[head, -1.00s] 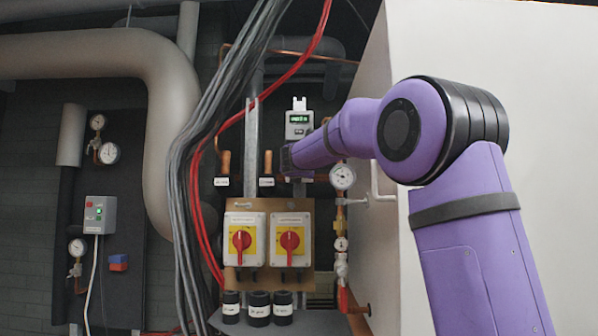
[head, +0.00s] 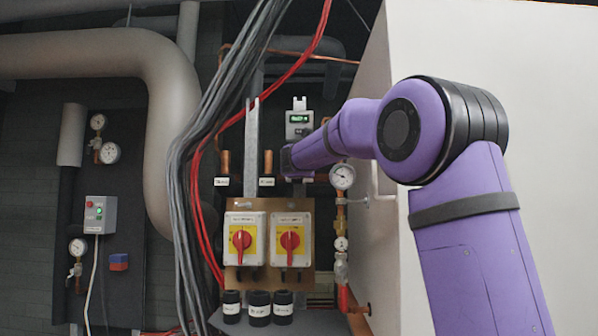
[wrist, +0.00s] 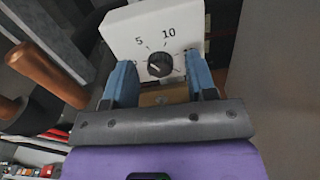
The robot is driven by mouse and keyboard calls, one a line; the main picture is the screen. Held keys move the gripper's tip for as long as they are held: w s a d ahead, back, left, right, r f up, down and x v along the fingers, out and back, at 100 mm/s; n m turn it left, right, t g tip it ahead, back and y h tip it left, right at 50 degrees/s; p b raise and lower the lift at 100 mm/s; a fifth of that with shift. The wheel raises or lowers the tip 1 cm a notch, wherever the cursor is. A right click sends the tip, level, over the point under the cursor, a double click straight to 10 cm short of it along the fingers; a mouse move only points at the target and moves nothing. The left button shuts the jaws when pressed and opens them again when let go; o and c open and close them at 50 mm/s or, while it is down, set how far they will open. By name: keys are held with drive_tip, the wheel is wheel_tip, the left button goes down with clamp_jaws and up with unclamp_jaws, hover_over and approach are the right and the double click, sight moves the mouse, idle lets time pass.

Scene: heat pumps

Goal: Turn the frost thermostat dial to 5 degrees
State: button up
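The frost thermostat is a white box (wrist: 125,29) in the wrist view, tilted in the picture, with the marks 5 and 10 printed above a black dial (wrist: 160,64). A pale pointer line on the dial is too small to read surely; it seems to lie toward the left. My gripper (wrist: 160,74) is open, with one blue finger on each side of the dial and a visible gap to it on both sides. In the head view my gripper (head: 287,160) is at the wall panel, and the thermostat's dial is hidden there.
A grey device with a green display (head: 299,120) is above my gripper. Two red-and-yellow rotary switches (head: 266,240) sit below it. A pressure gauge (head: 342,176) is close on the right, beside a large pale cabinet (head: 500,60). Copper-coloured pipes (wrist: 47,72) are left of my gripper.

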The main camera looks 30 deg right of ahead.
drive_tip(key=shift+s+a+r, duration=0.1)
drive_tip(key=shift+s, duration=0.05)
drive_tip(key=v, duration=1)
drive_tip(key=shift+s+a, duration=0.2)
idle(0.3)
